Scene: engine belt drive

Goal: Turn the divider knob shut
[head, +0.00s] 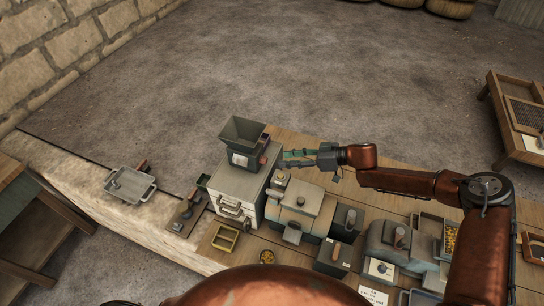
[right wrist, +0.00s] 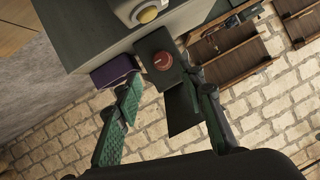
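A grey machine with a square hopper (head: 243,130) stands on a light cabinet. A small red-orange knob (head: 262,160) sits on its right side; I take it for the divider knob. In the right wrist view the round knob (right wrist: 162,61) has a pale mark and sits on a dark block. My right gripper (head: 283,158) reaches in from the right, close to the knob. Its green-padded fingers (right wrist: 164,82) are spread, with the knob just beyond and between the tips, and I see no contact. My left gripper is not in view.
The light cabinet (head: 233,190) stands under the machine. Grey machines (head: 300,205) and dark boxes crowd the bench in front of my right arm. A grey tray (head: 130,185) lies at the left. A purple block (right wrist: 114,70) is near the left finger.

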